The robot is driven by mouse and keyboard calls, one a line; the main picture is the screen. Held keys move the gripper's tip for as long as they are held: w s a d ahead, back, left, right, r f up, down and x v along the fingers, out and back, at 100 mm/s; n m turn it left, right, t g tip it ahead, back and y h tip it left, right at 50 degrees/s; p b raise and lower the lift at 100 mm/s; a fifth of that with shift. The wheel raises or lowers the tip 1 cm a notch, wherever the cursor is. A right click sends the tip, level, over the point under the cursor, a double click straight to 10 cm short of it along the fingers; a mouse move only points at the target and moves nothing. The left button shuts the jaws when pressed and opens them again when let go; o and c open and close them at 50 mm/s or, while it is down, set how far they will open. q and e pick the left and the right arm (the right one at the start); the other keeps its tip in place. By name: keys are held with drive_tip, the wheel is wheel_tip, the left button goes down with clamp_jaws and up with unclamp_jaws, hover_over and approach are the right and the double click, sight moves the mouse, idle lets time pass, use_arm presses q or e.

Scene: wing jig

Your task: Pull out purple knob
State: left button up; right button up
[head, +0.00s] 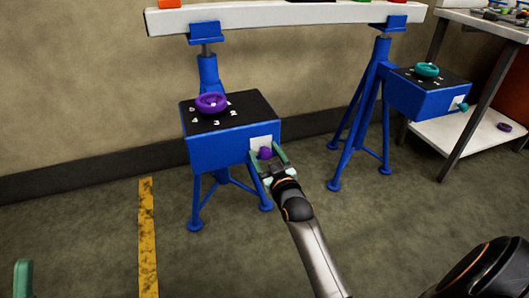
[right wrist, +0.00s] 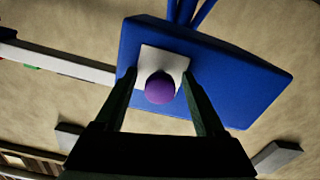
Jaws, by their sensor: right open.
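The purple knob (head: 265,153) sticks out from a white plate (head: 261,142) on the front face of the blue box (head: 215,150) in the head view. The knob also shows as a purple ball in the right wrist view (right wrist: 160,88), in front of the white plate. My right gripper (head: 268,161) is open, with one finger on each side of the knob. In the right wrist view both fingers stand apart from it. A purple handwheel (head: 211,103) sits on the box's black top. A green piece (head: 23,279) at the lower left edge may be part of my left gripper.
A second blue stand (head: 428,99) with a teal handwheel (head: 427,69) and teal knob (head: 463,106) is at the right. A white beam (head: 270,14) spans both stands. A white-shelved table stands far right. Floor around the yellow stripe (head: 147,235) is clear.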

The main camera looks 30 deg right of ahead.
clamp_jaws()
idle(0.4)
idle(0.9)
